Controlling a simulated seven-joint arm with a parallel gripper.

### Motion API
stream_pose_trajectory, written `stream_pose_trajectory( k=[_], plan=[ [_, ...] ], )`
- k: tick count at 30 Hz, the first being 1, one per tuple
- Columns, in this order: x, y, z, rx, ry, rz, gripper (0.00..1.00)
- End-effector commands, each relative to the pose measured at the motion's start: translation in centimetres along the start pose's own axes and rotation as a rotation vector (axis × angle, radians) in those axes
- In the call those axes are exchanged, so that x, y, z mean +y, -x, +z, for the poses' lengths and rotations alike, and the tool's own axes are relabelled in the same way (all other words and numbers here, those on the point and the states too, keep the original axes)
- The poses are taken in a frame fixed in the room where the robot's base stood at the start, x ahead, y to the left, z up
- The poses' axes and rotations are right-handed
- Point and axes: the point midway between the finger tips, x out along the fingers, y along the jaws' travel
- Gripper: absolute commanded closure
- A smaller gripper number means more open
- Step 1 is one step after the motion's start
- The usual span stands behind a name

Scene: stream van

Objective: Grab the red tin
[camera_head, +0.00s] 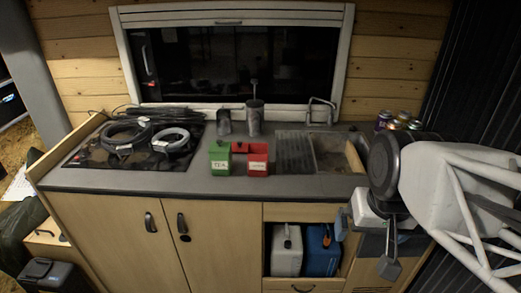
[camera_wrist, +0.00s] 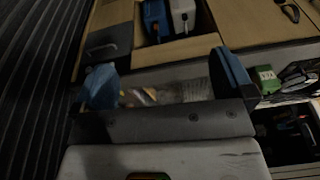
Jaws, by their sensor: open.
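The red tin (camera_head: 257,158) stands on the grey counter in the head view, right of a green tin (camera_head: 220,160) and left of the sink drainer. A pale label is on its front. My gripper (camera_head: 365,246) is at the right of the head view, in front of the cabinet and below the counter top, well apart from the red tin. In the wrist view my gripper (camera_wrist: 168,82) has its two blue-padded fingers wide apart with nothing held between them. The green tin (camera_wrist: 265,79) shows just right of one finger there; I cannot make out the red tin in that view.
The sink (camera_head: 333,150) is right of the tins, with several cans (camera_head: 398,121) beyond it. A hob (camera_head: 130,145) with coiled cables is at the left. White (camera_head: 286,250) and blue (camera_head: 318,250) canisters fill an open cabinet bay.

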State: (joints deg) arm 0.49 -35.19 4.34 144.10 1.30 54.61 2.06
Motion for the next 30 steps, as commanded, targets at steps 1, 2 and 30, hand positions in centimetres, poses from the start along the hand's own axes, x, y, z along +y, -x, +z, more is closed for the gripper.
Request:
stream_pose_trajectory(
  k=[1, 2, 30],
  plan=[
    [-0.2, -0.1, -0.5, -0.013, -0.017, -0.011, 0.00],
    [-0.4, -0.2, -0.7, -0.021, -0.030, -0.020, 0.00],
    [-9.3, -5.1, -17.0, -0.468, -0.686, -0.412, 0.00]
  ],
)
